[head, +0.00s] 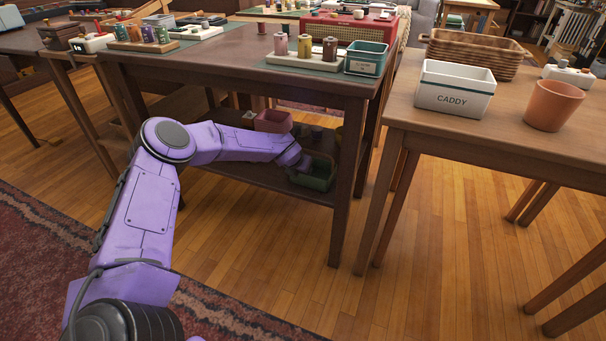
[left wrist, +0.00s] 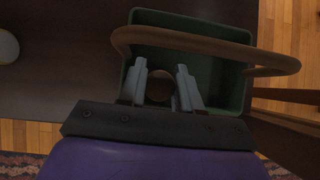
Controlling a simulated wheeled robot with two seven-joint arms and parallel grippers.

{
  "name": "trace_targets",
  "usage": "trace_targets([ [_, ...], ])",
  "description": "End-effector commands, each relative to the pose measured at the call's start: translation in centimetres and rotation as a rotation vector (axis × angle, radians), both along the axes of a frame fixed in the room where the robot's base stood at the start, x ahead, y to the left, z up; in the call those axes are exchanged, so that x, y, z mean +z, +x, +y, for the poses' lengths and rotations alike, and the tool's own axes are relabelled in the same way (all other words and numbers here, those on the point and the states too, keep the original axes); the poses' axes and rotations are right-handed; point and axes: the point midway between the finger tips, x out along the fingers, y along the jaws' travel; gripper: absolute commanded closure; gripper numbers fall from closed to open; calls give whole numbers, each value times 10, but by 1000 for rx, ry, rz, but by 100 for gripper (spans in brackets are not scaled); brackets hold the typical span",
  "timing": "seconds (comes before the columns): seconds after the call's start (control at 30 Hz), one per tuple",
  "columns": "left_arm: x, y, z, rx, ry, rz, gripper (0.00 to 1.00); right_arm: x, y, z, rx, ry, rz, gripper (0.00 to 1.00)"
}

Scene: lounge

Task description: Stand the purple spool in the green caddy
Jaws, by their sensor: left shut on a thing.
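The green caddy (head: 318,180) stands on the lower shelf of the dark table, partly hidden by my arm. In the left wrist view, the green caddy (left wrist: 228,88) is a deep box with a brown hoop handle arching over it. My left gripper (head: 302,165) reaches under the tabletop to the caddy. In the wrist view, the left gripper (left wrist: 161,85) is shut on a spool (left wrist: 159,90), seen end-on as a brown disc between the fingers. Its purple side is hidden. The spool is over or inside the caddy; its height above the floor of the box cannot be told. My right gripper is out of view.
The tabletop (head: 240,60) lies above my forearm, with a table leg (head: 347,185) just right of the caddy. A pink bin (head: 273,121) sits on the shelf. Above are racks of spools and a teal box (head: 367,58). A white caddy (head: 455,90) stands on the right table.

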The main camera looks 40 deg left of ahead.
Motion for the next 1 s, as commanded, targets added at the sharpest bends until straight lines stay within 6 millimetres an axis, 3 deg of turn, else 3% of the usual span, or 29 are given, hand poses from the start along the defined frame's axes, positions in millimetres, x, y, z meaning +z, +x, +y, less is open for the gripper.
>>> trace_targets([
  [0.4, -4, 3, -1, -3, -54, 259, 100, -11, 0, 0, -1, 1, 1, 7],
  [0.5, -13, 2, -1, -3, -52, 255, 100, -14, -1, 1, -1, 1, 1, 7],
  [0.9, -18, 2, 0, -3, -51, 252, 100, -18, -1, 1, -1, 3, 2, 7],
  [0.93, -17, 3, 0, -3, -51, 252, 60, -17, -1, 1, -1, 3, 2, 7],
  [1.0, -16, 3, 0, -3, -50, 252, 57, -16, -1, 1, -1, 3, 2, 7],
])
